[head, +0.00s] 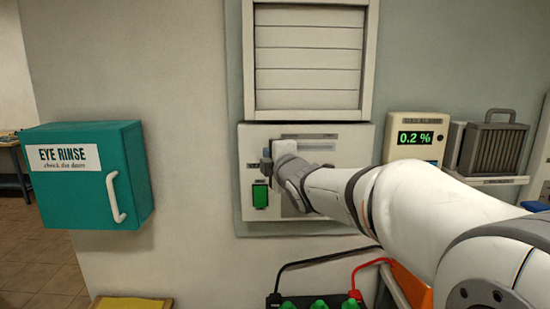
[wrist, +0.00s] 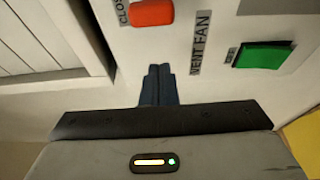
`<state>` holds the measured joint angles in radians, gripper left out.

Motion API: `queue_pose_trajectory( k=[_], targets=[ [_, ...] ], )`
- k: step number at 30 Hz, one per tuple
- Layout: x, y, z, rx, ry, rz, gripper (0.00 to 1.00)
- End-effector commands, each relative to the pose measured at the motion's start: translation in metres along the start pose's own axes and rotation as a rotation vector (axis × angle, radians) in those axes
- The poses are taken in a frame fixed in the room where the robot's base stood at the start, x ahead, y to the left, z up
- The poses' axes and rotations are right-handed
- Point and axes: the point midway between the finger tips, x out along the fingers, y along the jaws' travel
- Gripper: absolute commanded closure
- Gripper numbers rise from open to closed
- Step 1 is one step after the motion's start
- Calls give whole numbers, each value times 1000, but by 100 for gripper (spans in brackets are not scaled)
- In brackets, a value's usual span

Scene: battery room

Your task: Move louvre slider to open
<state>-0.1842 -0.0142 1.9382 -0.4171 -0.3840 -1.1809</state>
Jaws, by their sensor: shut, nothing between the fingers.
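The louvre (head: 308,60) is a white framed vent on the wall, and its slats look flat and closed. Below it is a white control panel (head: 355,160). In the wrist view, a red-orange knob (wrist: 152,12) sits on the panel beside a partly cut-off label reading "CLOS" (wrist: 122,12). It looks like the slider knob. In the head view my arm hides it. My gripper (head: 266,162) is in front of the panel's left part. In the wrist view its fingers (wrist: 158,82) are together, empty, and apart from the knob. I cannot tell whether they touch the panel.
A green switch (head: 260,195) is low on the panel, near a "VENT FAN" label (wrist: 196,42). A teal eye-rinse box (head: 90,175) hangs at left. A gas meter reading 0.2 % (head: 416,138) stands at right. Cables and green-capped battery (head: 318,303) are below.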

Motion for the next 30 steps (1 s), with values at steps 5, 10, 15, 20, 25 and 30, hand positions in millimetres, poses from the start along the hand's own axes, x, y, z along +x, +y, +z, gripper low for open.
queue_pose_trajectory(
  k=[5,10,15,20,25,30],
  targets=[
    [0,4,22,-1,-5,-2,100],
    [-6,2,35,-1,-3,0,100],
    [-7,0,38,0,-2,0,100],
    [-7,0,38,0,-1,0,100],
    [-9,0,44,-1,-4,0,100],
    [-20,2,77,-2,-8,0,100]
  ],
)
